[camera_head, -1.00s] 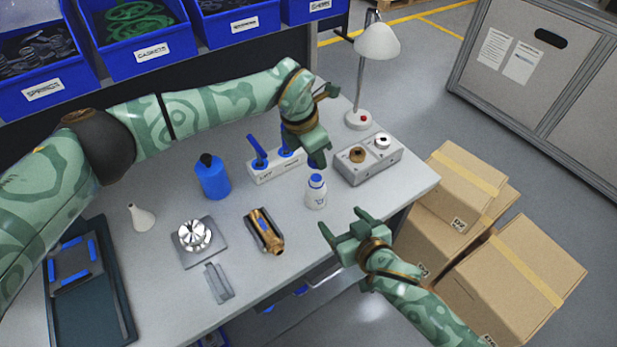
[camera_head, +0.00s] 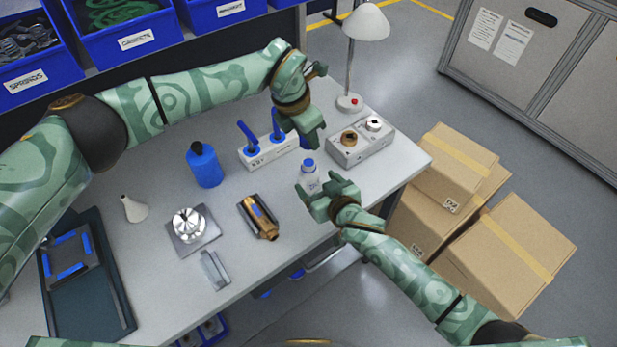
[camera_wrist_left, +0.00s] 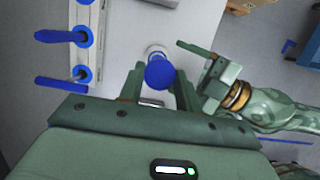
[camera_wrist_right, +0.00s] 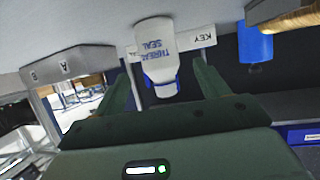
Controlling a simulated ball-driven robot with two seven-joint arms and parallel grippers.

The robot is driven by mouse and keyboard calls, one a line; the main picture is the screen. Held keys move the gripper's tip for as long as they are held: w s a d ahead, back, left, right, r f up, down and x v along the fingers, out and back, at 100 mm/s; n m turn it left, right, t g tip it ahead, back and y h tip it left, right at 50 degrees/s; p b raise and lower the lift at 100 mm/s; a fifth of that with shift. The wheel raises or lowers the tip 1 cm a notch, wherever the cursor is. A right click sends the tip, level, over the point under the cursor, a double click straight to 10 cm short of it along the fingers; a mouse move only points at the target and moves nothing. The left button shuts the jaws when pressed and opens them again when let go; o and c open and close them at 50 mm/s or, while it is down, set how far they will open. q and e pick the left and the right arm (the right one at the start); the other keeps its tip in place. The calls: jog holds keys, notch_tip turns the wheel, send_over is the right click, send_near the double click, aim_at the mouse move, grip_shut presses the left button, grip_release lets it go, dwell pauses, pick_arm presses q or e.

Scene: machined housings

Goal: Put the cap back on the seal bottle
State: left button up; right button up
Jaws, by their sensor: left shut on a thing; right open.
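The white seal bottle (camera_head: 309,179) stands upright on the bench, with blue around its neck; its "THREAD SEAL" lettering shows in the right wrist view (camera_wrist_right: 158,60). My left gripper (camera_head: 314,147) is just behind and above the bottle. It is shut on the blue cap (camera_wrist_left: 159,74), which sits between its fingers in the left wrist view with the bottle partly hidden behind it. I cannot tell whether cap and bottle touch. My right gripper (camera_head: 318,188) is open at the bottle's near side, with the bottle between its fingers in the right wrist view.
A strip with blue levers (camera_head: 257,156) and a grey box with knobs (camera_head: 362,146) flank my left gripper. Cardboard boxes (camera_head: 455,165) are at the right.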

jog(key=shift+x, duration=2)
jog(key=c, duration=1.5)
pick_arm(q)
send_over(312, 160)
jog(key=s+a, duration=0.1)
jog(key=shift+a+f, duration=0.1)
jog(key=shift+f, duration=2.35)
pick_arm(e)
jog(key=shift+o, duration=0.2)
